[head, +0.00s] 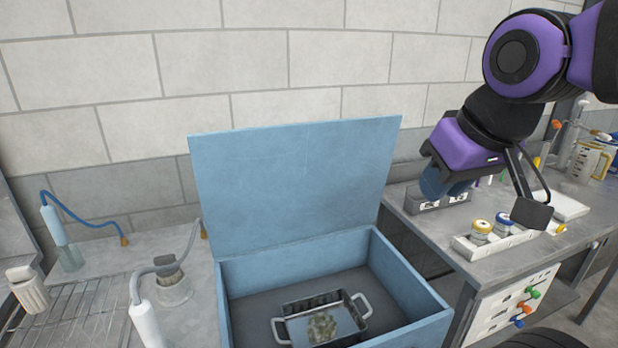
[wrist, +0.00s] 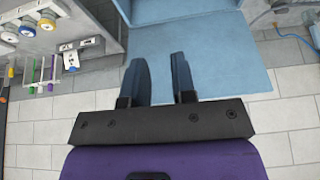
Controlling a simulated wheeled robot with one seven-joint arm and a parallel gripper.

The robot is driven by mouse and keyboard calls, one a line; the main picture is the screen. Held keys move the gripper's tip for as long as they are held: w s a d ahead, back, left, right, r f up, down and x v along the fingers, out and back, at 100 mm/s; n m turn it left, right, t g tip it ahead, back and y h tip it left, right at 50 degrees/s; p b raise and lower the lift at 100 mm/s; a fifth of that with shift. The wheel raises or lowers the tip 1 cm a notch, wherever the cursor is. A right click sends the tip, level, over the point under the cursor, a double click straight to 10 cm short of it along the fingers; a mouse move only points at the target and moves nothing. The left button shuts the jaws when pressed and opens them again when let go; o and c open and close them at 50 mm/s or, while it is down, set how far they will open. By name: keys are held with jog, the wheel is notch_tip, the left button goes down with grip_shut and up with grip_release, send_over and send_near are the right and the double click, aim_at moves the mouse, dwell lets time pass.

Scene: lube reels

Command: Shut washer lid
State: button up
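The blue washer (head: 405,272) is an open-topped box. Its flat blue lid (head: 290,185) stands raised at the back, leaning slightly backward. The lid also shows in the wrist view (wrist: 222,82), beyond my fingers. Inside the washer sits a dark metal basket (head: 364,299) with two side handles and a greyish-green lump in it. My gripper (head: 444,182) hangs to the right of the lid, above the right-hand bench and apart from the lid. In the wrist view its two fingers (wrist: 160,75) are spread with nothing between them.
The right bench (head: 425,225) holds a white tray (head: 490,243) with small capped jars, a dark rack and jugs. The left bench (head: 120,250) holds bottles with hoses. A brick wall (head: 330,60) stands behind the lid. The space above the washer is clear.

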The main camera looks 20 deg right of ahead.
jog(key=w+r+m, duration=0.1)
jog(key=w+r, duration=0.1)
jog(key=w, duration=0.1)
jog(key=w+r+m+g, duration=0.1)
jog(key=w+r, duration=0.2)
jog(key=w+d+r+m+g, duration=0.1)
jog(key=w+r+m, duration=0.1)
jog(key=w+r, duration=0.1)
jog(key=shift+w, duration=0.45)
grip_shut()
notch_tip(320, 180, up, 5)
jog(key=m+g, duration=0.5)
jog(key=m, duration=0.5)
send_over(349, 120)
jog(key=w+d+f+m+g, duration=0.2)
jog(key=w+f+m, duration=0.25)
jog(key=w, duration=0.65)
jog(key=shift+n, duration=0.25)
jog(key=shift+s+f, duration=1.2)
jog(key=shift+f, duration=0.55)
jog(key=shift+s+f, duration=1.25)
jog(key=shift+f, duration=0.5)
jog(key=shift+s+f, duration=1.2)
jog(key=shift+f, duration=0.55)
